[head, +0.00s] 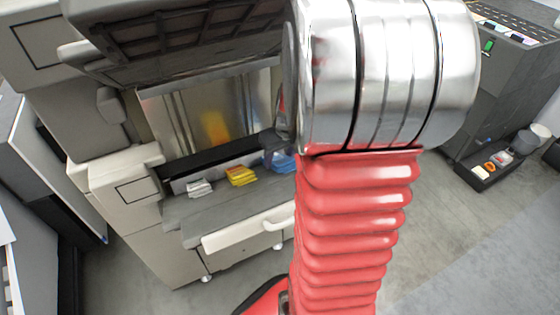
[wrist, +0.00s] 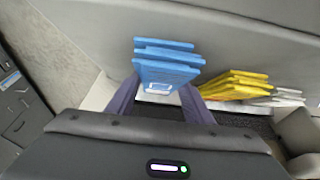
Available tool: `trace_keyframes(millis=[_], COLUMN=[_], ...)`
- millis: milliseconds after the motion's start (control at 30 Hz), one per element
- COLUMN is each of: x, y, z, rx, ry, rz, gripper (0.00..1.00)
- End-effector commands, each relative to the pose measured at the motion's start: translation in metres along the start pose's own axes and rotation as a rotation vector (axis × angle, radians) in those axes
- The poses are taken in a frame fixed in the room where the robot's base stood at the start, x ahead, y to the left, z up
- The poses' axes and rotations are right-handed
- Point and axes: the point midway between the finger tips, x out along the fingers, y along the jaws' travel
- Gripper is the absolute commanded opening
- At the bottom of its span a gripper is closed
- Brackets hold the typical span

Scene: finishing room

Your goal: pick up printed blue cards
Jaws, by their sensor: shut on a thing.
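The printed blue cards (wrist: 166,62) form a small stepped stack in the wrist view, between the two dark fingers of my gripper (wrist: 160,92). My gripper is shut on the stack, with a finger at each side of its near end. In the head view, part of the blue cards (head: 284,164) shows at the right end of the machine's tray, beside my arm. The arm hides the rest of them and most of my gripper. Whether the stack still touches the tray is hard to tell.
Yellow cards (head: 241,176) and white cards (head: 199,188) lie left of the blue ones on the tray; in the wrist view they sit at the right. The machine's dark upper unit (head: 185,35) overhangs the tray. A pale handle (head: 255,230) runs along the front.

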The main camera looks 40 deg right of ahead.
Motion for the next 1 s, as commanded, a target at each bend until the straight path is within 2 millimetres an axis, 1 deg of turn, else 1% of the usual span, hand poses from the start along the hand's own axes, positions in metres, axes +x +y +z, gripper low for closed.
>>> trace_keyframes(millis=[33, 100, 333, 467, 667, 800, 867, 1000], x=[0.000, 0.000, -0.001, -0.006, -0.024, -0.041, -0.038, -0.038], y=[0.000, 0.000, 0.000, 0.000, 0.000, 0.001, 0.010, 0.030], z=[0.000, 0.000, -0.001, -0.002, -0.008, -0.014, -0.012, -0.012], rx=[0.000, 0.000, 0.000, 0.000, 0.000, -0.001, 0.003, 0.006], ry=[0.000, 0.001, 0.001, 0.002, 0.004, 0.004, -0.001, 0.001], rz=[0.000, 0.001, 0.001, 0.001, 0.002, 0.002, 0.001, 0.002], gripper=[0.22, 0.18, 0.18, 0.18, 0.18, 0.18, 0.18, 0.18])
